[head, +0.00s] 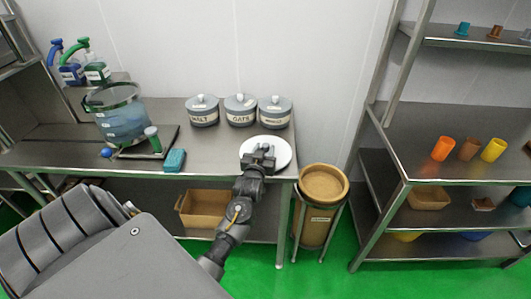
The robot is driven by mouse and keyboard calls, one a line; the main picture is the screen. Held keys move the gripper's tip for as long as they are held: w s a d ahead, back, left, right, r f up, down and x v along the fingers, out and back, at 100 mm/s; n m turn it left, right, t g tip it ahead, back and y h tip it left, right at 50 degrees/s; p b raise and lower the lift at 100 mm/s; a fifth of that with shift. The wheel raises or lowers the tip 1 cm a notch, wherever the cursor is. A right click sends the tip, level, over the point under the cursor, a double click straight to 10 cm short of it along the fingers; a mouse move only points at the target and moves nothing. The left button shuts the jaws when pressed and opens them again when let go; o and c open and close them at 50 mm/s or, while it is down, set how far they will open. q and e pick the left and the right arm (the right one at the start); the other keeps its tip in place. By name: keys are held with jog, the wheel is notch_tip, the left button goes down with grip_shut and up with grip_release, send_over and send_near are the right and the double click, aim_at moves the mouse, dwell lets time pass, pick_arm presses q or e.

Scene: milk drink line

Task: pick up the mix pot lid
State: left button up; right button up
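A round white disc (282,147), which looks like the mix pot lid, lies flat at the right end of the steel table. My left gripper (259,155) is over the disc's near-left part and hides some of it. I cannot tell whether its fingers are open or shut, or whether they touch the lid's handle. A large clear pot (122,122) with bluish contents stands at the table's left, with no lid seen on it. My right gripper is not in view.
Three grey lidded canisters (240,110) stand behind the disc. A tan bin (323,185) stands right of the table, before a steel shelf (440,125) with coloured cups.

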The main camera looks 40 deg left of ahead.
pick_arm(q)
jog(key=c, duration=0.7)
grip_shut()
jog(key=shift+r, duration=0.1)
